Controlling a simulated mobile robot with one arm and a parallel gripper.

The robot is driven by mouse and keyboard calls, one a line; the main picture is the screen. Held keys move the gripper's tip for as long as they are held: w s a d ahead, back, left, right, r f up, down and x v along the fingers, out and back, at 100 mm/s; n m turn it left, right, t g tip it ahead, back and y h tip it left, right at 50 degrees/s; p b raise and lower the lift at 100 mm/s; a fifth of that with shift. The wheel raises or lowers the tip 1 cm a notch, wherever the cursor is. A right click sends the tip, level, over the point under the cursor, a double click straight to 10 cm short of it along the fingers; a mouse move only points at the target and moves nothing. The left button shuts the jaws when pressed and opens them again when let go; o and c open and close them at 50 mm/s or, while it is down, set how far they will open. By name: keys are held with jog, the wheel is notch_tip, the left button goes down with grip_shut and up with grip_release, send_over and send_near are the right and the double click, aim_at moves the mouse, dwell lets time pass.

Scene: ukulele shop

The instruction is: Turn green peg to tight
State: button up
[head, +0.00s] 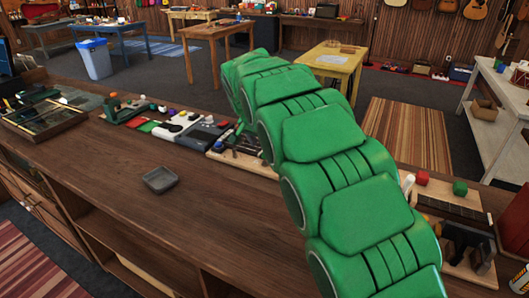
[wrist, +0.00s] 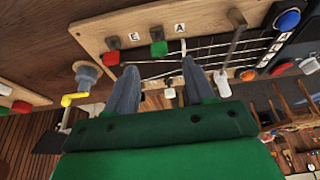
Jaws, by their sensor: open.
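In the wrist view, a wooden board (wrist: 100,40) carries strings, label tiles reading E and A, and coloured pegs. The green peg (wrist: 158,48) sits on the board between the two labels. My gripper (wrist: 158,67) is open and empty, its two grey fingers pointing toward the board. The green peg lies between the fingertip lines and just beyond them; I cannot tell whether either finger touches it.
A red peg (wrist: 112,58) is close to the left fingertip, and a metal post (wrist: 236,22) rises at the right. A crank with a yellow handle (wrist: 75,99) is at the left.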

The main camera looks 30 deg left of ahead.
aim_at(265, 157)
jog(key=x, duration=0.6)
jog(key=shift+c, duration=0.3)
grip_shut()
